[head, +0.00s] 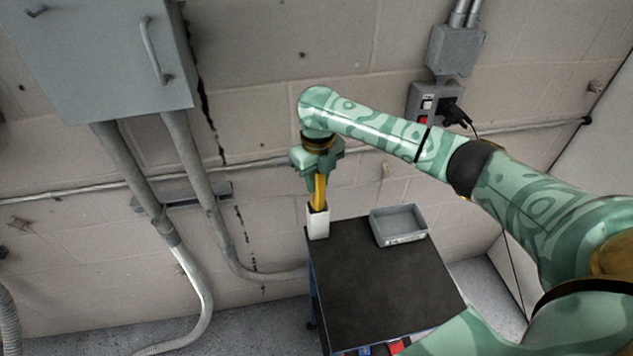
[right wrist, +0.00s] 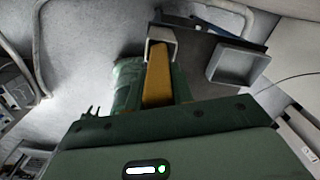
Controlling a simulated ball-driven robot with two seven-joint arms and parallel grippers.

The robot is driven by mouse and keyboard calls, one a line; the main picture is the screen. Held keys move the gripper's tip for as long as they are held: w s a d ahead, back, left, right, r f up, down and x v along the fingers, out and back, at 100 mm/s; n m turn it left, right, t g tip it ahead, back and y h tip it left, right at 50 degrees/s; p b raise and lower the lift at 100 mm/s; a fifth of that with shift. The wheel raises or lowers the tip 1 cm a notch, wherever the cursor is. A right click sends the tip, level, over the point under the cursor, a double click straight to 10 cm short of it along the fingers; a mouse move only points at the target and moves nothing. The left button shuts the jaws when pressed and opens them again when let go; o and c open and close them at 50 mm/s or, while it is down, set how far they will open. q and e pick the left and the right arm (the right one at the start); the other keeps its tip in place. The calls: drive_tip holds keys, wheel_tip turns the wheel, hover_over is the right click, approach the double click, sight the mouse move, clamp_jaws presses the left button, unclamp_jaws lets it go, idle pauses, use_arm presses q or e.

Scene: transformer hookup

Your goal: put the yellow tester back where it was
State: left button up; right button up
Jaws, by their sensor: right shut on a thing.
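The yellow tester (head: 320,190) is upright, with its lower end inside a white holder (head: 318,222) at the back left corner of the black-topped cart (head: 385,280). My right gripper (head: 319,172) is above the holder, shut on the tester's upper part. In the right wrist view the tester (right wrist: 158,78) runs from the gripper to the white holder (right wrist: 163,36), whose rim surrounds its far end. How deep the tester sits is hidden. My left gripper is not in view.
A grey open bin (head: 398,225) stands at the cart's back edge, right of the holder. Red and blue items lie at the front edge, partly behind my arm. A wall outlet (head: 424,100) has a black plug in it. The middle of the cart top is clear.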

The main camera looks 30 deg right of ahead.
drive_tip(key=o, duration=1)
drive_tip(key=shift+f, duration=0.1)
wheel_tip(320, 180, up, 12)
drive_tip(key=p, duration=0.3)
drive_tip(key=shift+s, duration=0.1)
